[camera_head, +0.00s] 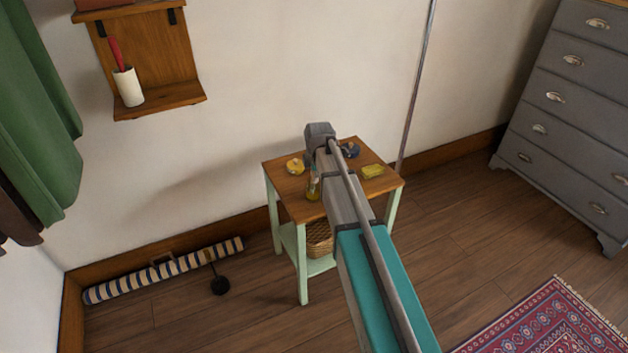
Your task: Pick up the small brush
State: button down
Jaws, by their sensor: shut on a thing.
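My arm reaches over a small side table (284,180) with a wooden top and pale green legs. The grey end of my arm, with my gripper (319,131), is above the table's back edge. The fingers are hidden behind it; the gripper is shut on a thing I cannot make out. A small dark blue thing (351,150) lies on the tabletop just right of my arm, partly covered; I cannot tell whether it is the small brush. A red-handled item (116,53) stands in a white holder (128,87) on the wall shelf.
The tabletop also holds a yellow item (295,166), a yellowish bottle (313,188) and a yellow sponge-like block (373,171). A basket (319,240) is below. A striped roll (165,270) lies by the wall. A grey dresser (570,110) stands right.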

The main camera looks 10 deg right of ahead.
jog(key=shift+r, duration=0.15)
jog(key=p+v, duration=0.3)
jog(key=w+p+v, duration=0.1)
jog(key=p+v, duration=0.2)
jog(key=w+p+v, duration=0.1)
jog(key=p+v, duration=0.2)
jog(key=p, duration=0.1)
jog(key=shift+a+r, duration=0.1)
jog(key=shift+r, duration=0.3)
dwell(1.0)
